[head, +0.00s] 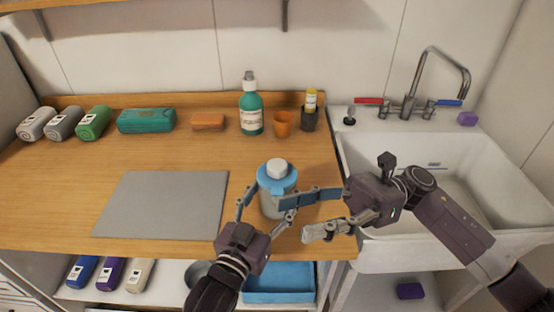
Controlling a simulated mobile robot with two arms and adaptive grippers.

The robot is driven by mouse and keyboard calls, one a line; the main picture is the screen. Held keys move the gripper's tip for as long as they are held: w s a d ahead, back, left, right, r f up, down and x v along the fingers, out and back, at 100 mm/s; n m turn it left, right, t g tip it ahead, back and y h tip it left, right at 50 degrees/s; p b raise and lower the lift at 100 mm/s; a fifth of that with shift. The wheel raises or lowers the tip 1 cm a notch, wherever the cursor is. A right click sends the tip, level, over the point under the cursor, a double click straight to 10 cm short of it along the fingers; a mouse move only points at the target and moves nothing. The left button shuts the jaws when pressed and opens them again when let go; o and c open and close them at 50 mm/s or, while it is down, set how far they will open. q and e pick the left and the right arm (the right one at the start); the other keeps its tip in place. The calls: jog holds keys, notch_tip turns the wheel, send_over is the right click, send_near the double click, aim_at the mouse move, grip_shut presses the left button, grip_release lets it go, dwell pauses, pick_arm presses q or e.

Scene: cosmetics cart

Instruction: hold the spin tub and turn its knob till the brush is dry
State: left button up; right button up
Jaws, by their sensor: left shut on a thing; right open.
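The spin tub (268,207) stands upright near the counter's front edge, with a blue lid (265,183) and a white knob (277,168) on top. My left gripper (266,200) reaches up from below and is shut on the tub's body. My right gripper (293,215) comes in from the right and is open. Its upper finger overlaps the tub's front right side in the picture; I cannot tell whether it touches. Its lower finger is below and right of the tub. The knob is clear of both grippers. No brush is visible; the tub's inside is hidden.
Behind stand a green pump bottle (251,112), an orange cup (282,124) and a dark holder (309,119). A grey mat (162,204) lies left of the tub. A sink (450,165) is at the right. A blue tray (279,284) sits on the shelf below.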

jog(key=w+a+r+m+g+h, duration=0.2)
jog(key=a+m+h, duration=0.25)
jog(key=a, duration=0.25)
notch_tip(320, 180, up, 6)
jog(key=m+t+h, duration=1)
jog(key=m+h, duration=0.4)
jog(key=m, duration=0.4)
send_over(277, 164)
notch_tip(277, 164, down, 12)
jog(key=shift+r, duration=0.2)
jog(key=shift+c, duration=0.6)
jog(key=c, duration=1.1)
